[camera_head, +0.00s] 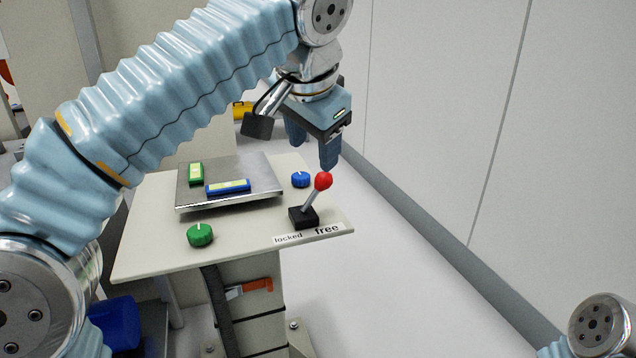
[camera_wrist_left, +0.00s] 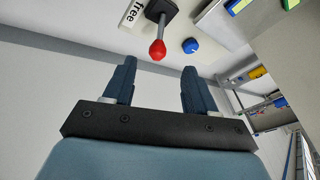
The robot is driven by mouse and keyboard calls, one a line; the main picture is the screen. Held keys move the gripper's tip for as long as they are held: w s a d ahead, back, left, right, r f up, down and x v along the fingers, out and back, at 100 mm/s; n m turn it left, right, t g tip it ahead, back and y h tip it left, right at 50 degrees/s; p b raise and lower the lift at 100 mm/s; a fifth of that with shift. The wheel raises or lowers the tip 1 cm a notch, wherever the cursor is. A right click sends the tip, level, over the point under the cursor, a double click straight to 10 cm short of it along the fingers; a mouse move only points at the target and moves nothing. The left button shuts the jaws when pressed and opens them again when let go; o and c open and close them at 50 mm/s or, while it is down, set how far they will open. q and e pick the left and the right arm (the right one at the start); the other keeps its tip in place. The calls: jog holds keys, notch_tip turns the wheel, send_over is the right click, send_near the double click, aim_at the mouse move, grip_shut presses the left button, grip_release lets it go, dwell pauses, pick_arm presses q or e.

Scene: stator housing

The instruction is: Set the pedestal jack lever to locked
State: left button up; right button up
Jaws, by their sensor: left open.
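The pedestal jack lever (camera_head: 311,195) has a red ball knob and a grey stem on a black base at the front right of the pedestal top. It leans right, toward the word "free" on the label (camera_head: 308,234); "locked" is at the label's left end. My left gripper (camera_head: 314,155) is open and empty, above and behind the red knob. In the left wrist view, the red knob (camera_wrist_left: 157,50) shows beyond the two open fingertips (camera_wrist_left: 157,68), between them and apart from them. My right gripper is out of view.
On the pedestal top (camera_head: 150,240) are a green knob (camera_head: 200,235), a blue knob (camera_head: 300,180) and a metal plate (camera_head: 240,193) carrying a green block (camera_head: 196,174) and a blue block (camera_head: 228,187). A grey wall (camera_head: 440,120) stands to the right, with clear floor between.

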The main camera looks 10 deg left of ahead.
aim_at(316, 188)
pick_arm(q)
jog(key=b+x, duration=0.3)
jog(key=x, duration=1)
jog(key=shift+f, duration=0.25)
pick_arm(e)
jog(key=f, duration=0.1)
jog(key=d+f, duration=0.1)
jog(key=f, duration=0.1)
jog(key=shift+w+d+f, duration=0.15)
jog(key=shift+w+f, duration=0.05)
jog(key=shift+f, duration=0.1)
pick_arm(q)
jog(key=shift+c, duration=0.3)
jog(key=shift+r, duration=0.1)
grip_shut()
